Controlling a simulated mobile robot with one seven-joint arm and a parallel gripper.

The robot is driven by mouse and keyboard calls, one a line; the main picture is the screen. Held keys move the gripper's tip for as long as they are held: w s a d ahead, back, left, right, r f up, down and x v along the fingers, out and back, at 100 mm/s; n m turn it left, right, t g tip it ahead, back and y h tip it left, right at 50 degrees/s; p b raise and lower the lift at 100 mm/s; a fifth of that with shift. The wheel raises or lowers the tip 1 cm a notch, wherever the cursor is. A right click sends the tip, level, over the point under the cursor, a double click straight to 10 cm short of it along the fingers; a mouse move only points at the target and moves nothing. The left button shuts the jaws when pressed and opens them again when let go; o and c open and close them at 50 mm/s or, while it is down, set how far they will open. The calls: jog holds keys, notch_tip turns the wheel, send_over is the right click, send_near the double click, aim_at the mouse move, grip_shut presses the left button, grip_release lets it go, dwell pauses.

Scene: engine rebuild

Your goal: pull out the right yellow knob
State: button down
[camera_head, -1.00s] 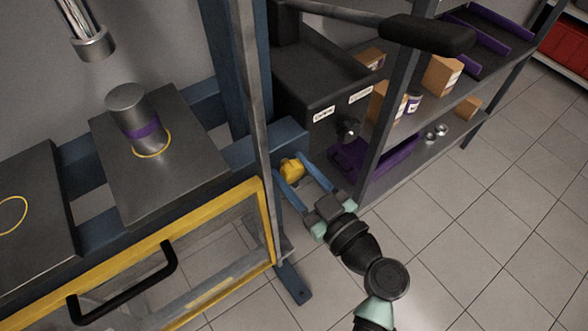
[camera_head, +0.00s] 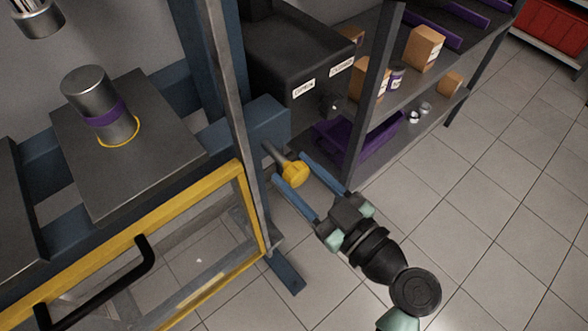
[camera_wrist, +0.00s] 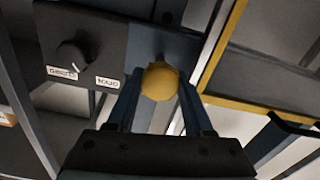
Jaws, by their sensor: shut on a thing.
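The yellow knob (camera_head: 295,173) sits on a metal shaft (camera_head: 275,153) that sticks out from the end of the blue press beam (camera_head: 262,122). My gripper (camera_head: 292,170) has its two blue fingers on either side of the knob and is shut on it. In the wrist view the knob (camera_wrist: 160,82) shows as a round ball between the fingertips (camera_wrist: 160,84). The shaft is hidden behind the knob there.
A black control box (camera_head: 300,55) is above. A shelf with boxes and a purple tray (camera_head: 365,145) is at right. The tiled floor at right is open.

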jog(key=c, duration=0.7)
grip_release()
jog(key=shift+s+d+f, duration=0.1)
jog(key=shift+s+d, duration=0.05)
jog(key=shift+o, duration=0.6)
jog(key=shift+s, duration=0.15)
jog(key=b+v, duration=0.1)
jog(key=v, duration=1.2)
